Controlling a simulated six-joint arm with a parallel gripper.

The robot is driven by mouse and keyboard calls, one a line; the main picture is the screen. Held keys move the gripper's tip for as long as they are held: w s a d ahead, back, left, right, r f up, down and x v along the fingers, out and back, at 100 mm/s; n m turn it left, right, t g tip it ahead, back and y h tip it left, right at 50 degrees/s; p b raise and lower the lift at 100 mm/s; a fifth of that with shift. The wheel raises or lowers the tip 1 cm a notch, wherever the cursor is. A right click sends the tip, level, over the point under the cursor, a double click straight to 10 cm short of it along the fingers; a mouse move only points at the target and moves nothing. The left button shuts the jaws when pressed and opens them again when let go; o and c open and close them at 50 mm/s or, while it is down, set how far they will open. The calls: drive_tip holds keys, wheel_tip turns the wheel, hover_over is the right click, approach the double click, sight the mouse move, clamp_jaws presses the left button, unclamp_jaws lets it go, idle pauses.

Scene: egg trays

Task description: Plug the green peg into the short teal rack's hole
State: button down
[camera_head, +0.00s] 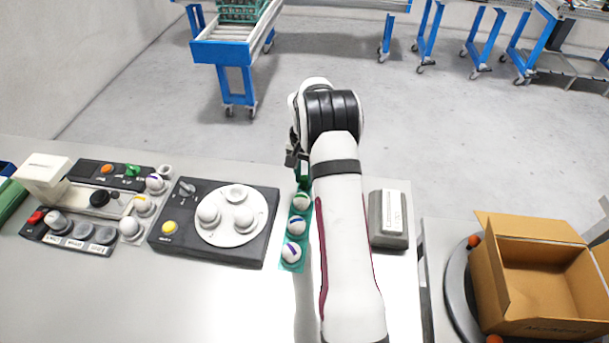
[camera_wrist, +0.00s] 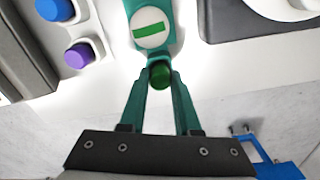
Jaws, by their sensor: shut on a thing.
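The short teal rack (camera_head: 288,267) lies on the table beside my arm, with several white round pieces marked with coloured bars on it. In the wrist view, the near end of the rack (camera_wrist: 172,48) shows with a white piece (camera_wrist: 152,28) bearing a green bar. The green peg (camera_wrist: 160,75) is between the fingertips of my gripper (camera_wrist: 160,80), which is shut on it. The peg is at the rack's end beyond the green-barred piece. I cannot tell how deep it sits, and the hole is hidden. My gripper (camera_head: 299,178) is partly hidden by my arm in the head view.
A black panel with a white turntable (camera_head: 237,240) stands left of the rack. A grey box (camera_head: 388,219) stands right of my arm. Blue (camera_wrist: 55,9) and purple (camera_wrist: 79,55) pegs stand close by in the wrist view. The table's far edge is near.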

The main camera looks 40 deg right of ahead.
drive_tip(key=shift+f, duration=0.55)
idle(0.4)
drive_tip(key=c, duration=0.5)
unclamp_jaws()
drive_tip(key=shift+c, duration=0.2)
wheel_tip(320, 180, up, 16)
drive_tip(key=shift+f, duration=0.1)
drive_tip(key=shift+r, duration=1.7)
